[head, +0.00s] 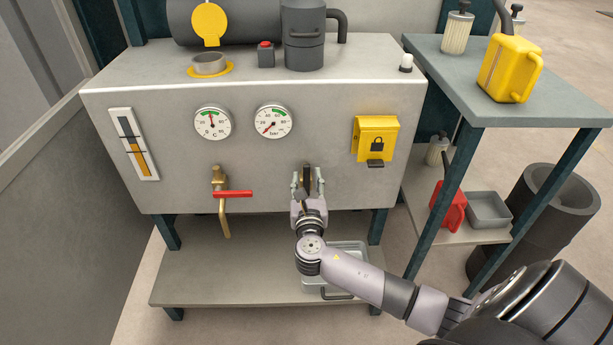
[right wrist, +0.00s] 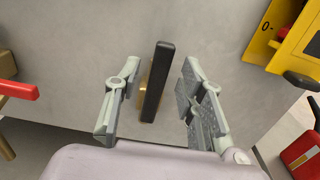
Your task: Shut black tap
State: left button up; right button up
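The black tap (head: 306,173) is on the lower front of the grey cabinet, right of the red-handled tap. In the right wrist view its black lever (right wrist: 158,82) stands close to upright in the picture, with a bit of brass behind it. My right gripper (head: 307,184) is in front of the tap. In the right wrist view its two fingers (right wrist: 156,100) are apart, one on each side of the lever, with gaps on both sides. The gripper hides the tap's lower part in the head view. My left gripper is not in view.
The brass tap with a red lever (head: 232,194) is to the left, its lever lying sideways. A yellow lock box (head: 375,138) is up to the right. A metal tray (head: 352,250) sits on the shelf below. A side table (head: 560,105) stands at right.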

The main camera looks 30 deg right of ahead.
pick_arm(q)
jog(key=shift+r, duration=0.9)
pick_arm(e)
jog(key=shift+x, duration=1.4)
jog(key=shift+c, duration=0.2)
jog(key=shift+a, duration=0.1)
grip_shut()
